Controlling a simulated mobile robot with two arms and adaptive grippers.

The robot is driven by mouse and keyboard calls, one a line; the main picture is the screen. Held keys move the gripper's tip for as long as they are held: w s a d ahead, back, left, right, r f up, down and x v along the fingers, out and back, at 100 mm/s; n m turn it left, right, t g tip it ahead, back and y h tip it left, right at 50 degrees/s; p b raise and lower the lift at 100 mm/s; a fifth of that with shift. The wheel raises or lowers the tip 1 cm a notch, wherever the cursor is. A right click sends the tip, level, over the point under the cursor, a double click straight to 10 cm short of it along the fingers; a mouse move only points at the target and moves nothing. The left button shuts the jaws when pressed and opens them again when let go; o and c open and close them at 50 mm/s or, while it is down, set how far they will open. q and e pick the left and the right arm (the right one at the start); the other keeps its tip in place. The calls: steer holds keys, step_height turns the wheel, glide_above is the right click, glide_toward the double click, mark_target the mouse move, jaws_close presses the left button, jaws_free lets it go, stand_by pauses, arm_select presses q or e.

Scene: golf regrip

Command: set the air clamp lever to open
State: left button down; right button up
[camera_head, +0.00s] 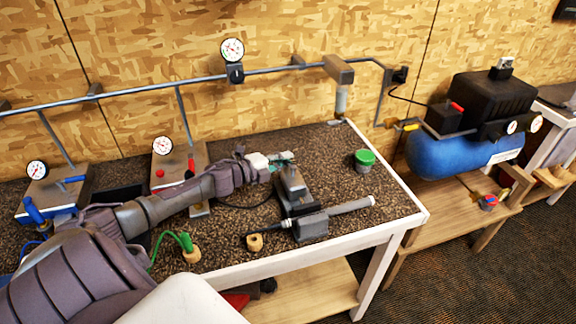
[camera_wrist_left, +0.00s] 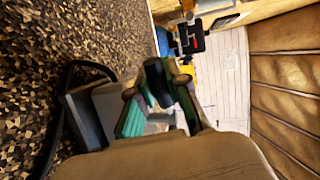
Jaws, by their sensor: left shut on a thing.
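My left gripper (camera_head: 280,159), with green finger pads, reaches over the bench from the left, at the top of a small dark clamp unit (camera_head: 293,187). In the left wrist view the gripper (camera_wrist_left: 160,108) is shut on a black, rounded lever end (camera_wrist_left: 156,80) between its green pads. The grey body (camera_wrist_left: 90,112) of the unit shows beside the fingers there. The fingers hide most of the lever in the head view, so I cannot tell its exact angle. My right gripper is not in view.
A grey block with a cylindrical handle (camera_head: 345,207) lies in front of the unit. A green-lidded jar (camera_head: 364,160) stands to its right. Gauge panels (camera_head: 57,188) with red and blue levers sit at the left. A blue compressor (camera_head: 450,155) stands beyond the bench's right edge.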

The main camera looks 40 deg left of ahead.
arm_select(q)
steer(key=shift+w+m+h+b, duration=0.2)
steer(key=shift+m+h+b, duration=0.25)
steer(key=shift+m+h, duration=0.15)
steer(key=c, duration=1.1)
jaws_free()
steer(key=shift+d, duration=0.1)
steer(key=shift+f+g, duration=0.15)
steer(key=shift+g, duration=0.15)
steer(key=shift+s, duration=0.45)
steer(key=shift+r+v, duration=0.15)
steer(key=shift+v, duration=1.6)
steer(key=shift+r+v, duration=0.1)
steer(key=shift+v, duration=1.65)
